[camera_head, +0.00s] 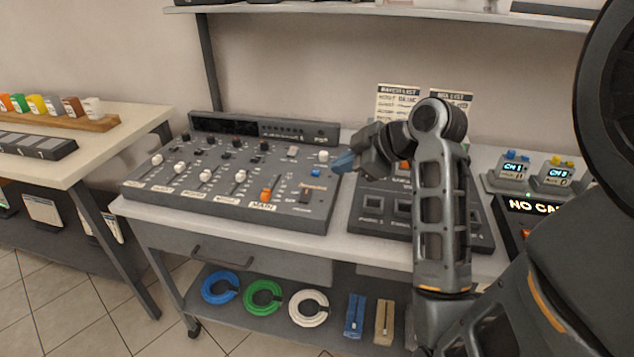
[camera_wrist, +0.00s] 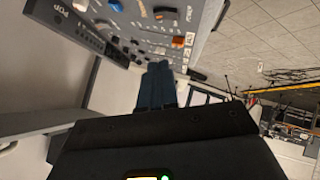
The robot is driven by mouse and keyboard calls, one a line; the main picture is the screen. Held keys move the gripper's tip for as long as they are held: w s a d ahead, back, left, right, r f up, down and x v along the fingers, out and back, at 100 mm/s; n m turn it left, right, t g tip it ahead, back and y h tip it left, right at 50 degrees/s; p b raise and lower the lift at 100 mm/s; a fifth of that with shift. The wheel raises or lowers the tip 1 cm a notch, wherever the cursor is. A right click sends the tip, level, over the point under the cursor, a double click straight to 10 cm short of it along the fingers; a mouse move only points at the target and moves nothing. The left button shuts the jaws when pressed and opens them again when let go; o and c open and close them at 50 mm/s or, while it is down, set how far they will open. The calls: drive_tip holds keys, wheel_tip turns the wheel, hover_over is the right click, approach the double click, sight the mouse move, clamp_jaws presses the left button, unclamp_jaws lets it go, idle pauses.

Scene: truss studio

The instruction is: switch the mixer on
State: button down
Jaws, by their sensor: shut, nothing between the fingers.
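The mixer (camera_head: 215,207) is a grey sloped console on the bench, with white faders, dark knobs and an orange main fader (camera_head: 266,194). Its raised back panel has a dark display (camera_head: 225,126) with no lit readout visible. A dark rocker-like control (camera_head: 305,195) sits near its right front edge. My gripper (camera_head: 338,164) is shut and empty, its blue fingertips by the mixer's right edge, seemingly above it. In the wrist view the fingertips (camera_wrist: 158,66) point at the mixer (camera_wrist: 130,25), which appears there with blue, white and orange controls. I cannot tell whether they touch it.
A dark button panel (camera_head: 370,217) stands right of the mixer, partly behind my arm. Small blue and yellow-topped units (camera_head: 512,172) stand farther right. A shelf (camera_head: 400,12) runs above. Coloured cable coils (camera_head: 263,298) lie below. A side table (camera_head: 120,150) is at left.

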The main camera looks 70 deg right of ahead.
drive_tip(key=shift+s+d+r, duration=0.2)
hover_over(306, 196)
drive_tip(key=s, duration=0.2)
drive_tip(key=f, duration=0.6)
drive_tip(key=shift+s+a+f+p, duration=0.2)
drive_tip(key=shift+a+f+p, duration=0.1)
drive_tip(key=shift+f, duration=0.05)
drive_tip(key=shift+s+d+f, duration=0.1)
drive_tip(key=shift+d+f, duration=0.15)
drive_tip(key=shift+f, duration=0.3)
drive_tip(key=shift+d+f, duration=0.25)
drive_tip(key=shift+f, duration=0.3)
drive_tip(key=shift+d+f, duration=0.25)
drive_tip(key=shift+f, duration=0.4)
